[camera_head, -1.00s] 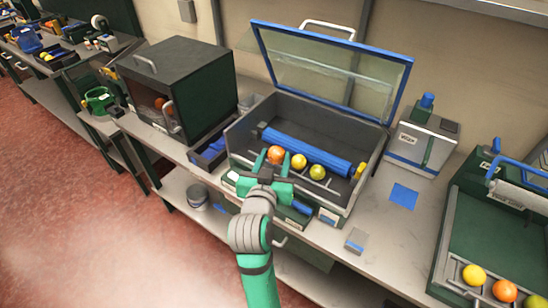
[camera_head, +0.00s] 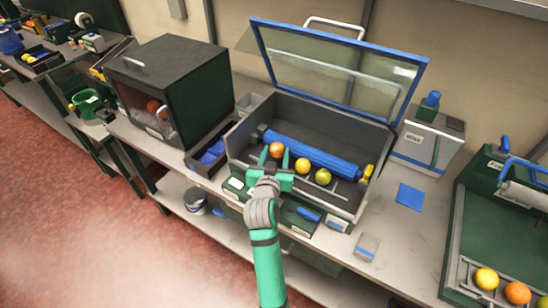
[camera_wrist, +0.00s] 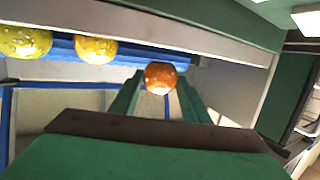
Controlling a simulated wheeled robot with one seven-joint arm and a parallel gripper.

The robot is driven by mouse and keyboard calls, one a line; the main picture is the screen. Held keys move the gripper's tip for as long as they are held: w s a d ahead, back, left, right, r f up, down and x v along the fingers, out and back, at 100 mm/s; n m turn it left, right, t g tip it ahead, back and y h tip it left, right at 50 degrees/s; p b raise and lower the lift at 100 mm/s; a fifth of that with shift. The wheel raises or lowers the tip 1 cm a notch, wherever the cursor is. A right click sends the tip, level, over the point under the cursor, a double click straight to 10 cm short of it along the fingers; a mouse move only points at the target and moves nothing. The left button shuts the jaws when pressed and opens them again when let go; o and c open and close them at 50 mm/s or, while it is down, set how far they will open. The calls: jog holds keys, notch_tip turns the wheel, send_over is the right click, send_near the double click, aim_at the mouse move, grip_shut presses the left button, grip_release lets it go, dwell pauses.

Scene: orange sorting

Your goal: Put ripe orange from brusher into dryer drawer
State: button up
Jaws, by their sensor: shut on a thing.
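The ripe orange (camera_head: 277,149) is at the left end of the brusher, by the blue roller (camera_head: 312,154). My gripper (camera_head: 274,160) reaches over the brusher's front wall and is shut on this orange; the wrist view shows the orange (camera_wrist: 160,77) between the fingertips. A yellow fruit (camera_head: 302,166) and a yellow-green fruit (camera_head: 323,177) sit to its right in the brusher (camera_head: 372,172), whose glass lid stands open. The dryer (camera_head: 172,85) is the dark green box to the left, with oranges (camera_head: 155,106) visible behind its front. I cannot tell its drawer's state clearly.
A dark tray with blue lining (camera_head: 212,152) lies between dryer and brusher. A labelled white box (camera_head: 428,140) and a blue square (camera_head: 410,197) are on the right of the bench. Another green machine with fruit (camera_head: 486,279) stands at far right.

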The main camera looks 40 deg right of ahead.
jog(key=f, duration=0.3)
jog(key=shift+w+d, duration=0.2)
jog(key=shift+w, duration=0.2)
jog(key=shift+a+f, duration=0.15)
jog(key=shift+a, duration=0.05)
jog(key=shift+s+d+f, duration=0.15)
jog(key=shift+s+d, duration=0.1)
jog(key=o, duration=1.2)
jog(key=shift+a, duration=0.1)
